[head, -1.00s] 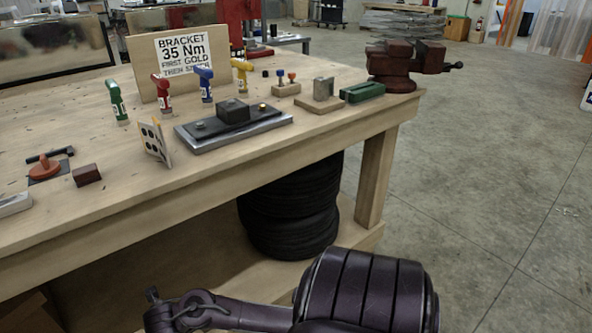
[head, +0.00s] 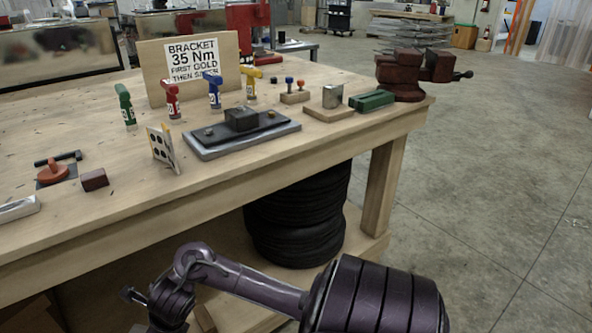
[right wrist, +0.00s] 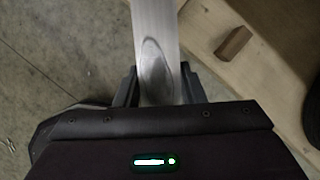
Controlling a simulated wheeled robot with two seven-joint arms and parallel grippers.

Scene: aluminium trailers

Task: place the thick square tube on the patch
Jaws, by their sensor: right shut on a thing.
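In the right wrist view, my right gripper (right wrist: 158,90) is shut on a pale, brushed-metal tube (right wrist: 154,22). A dark oval mark shows on its face between the fingers. Its far end runs out of the top of the picture. In the head view the tube and the right fingertips cannot be made out; only my purple arm shows at the bottom, in front of the bench. A dark flat patch (head: 43,182) lies on the bench at the left, partly covered by an orange round-based tool (head: 57,174). I cannot tell whether this is the task's patch. My left gripper is not in view.
The wooden bench (head: 110,225) holds a reddish-brown block (head: 94,180), a pale metal piece (head: 18,208), a dotted card (head: 160,147), a plate fixture (head: 245,141), several coloured drivers and a red vise (head: 402,75). Black tyres (head: 295,225) stand below.

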